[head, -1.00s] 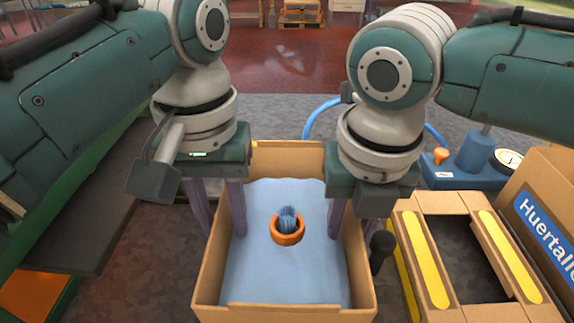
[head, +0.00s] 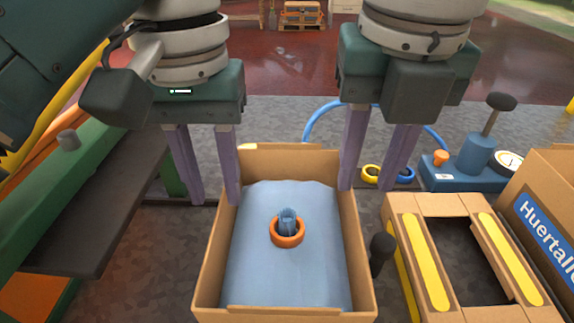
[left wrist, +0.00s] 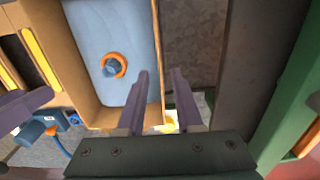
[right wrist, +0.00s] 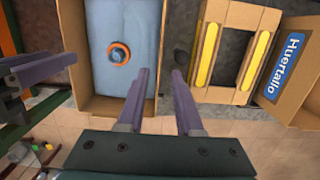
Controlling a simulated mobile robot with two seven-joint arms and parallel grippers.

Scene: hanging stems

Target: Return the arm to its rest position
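My left gripper (head: 214,200) hangs fingers down near the back left corner of a cardboard box (head: 206,265). My right gripper (head: 368,186) hangs beyond the box's back right corner.
A cardboard frame with yellow strips (head: 426,262) and a box marked Huertallo (head: 545,215) stand at right. A blue base with a gauge (head: 465,172) and yellow and blue rings (head: 372,174) lie behind. A dark handle (head: 381,250) stands beside the box's right wall.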

